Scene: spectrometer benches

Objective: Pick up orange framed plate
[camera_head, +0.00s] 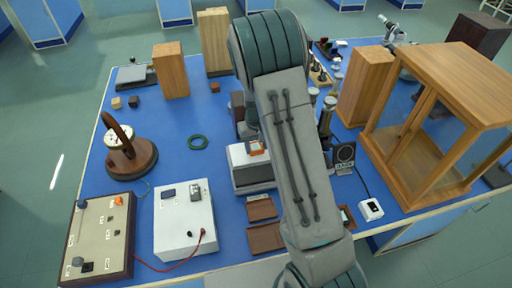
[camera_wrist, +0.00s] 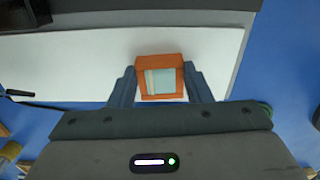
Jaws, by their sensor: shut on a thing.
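The orange framed plate (camera_wrist: 143,75) is a small square with an orange rim and a pale, glassy middle. In the wrist view it sits between the two fingers of my gripper (camera_wrist: 161,86), which touch it from both sides. In the head view the orange plate (camera_head: 257,148) shows at the left edge of my arm, over a white-topped instrument (camera_head: 246,163). My arm hides most of my gripper there. I cannot tell whether the plate rests on the white surface or is just above it.
A green ring (camera_head: 198,142) lies on the blue bench. Wooden blocks (camera_head: 171,70) stand behind. A wood-framed glass case (camera_head: 442,120) stands at the right.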

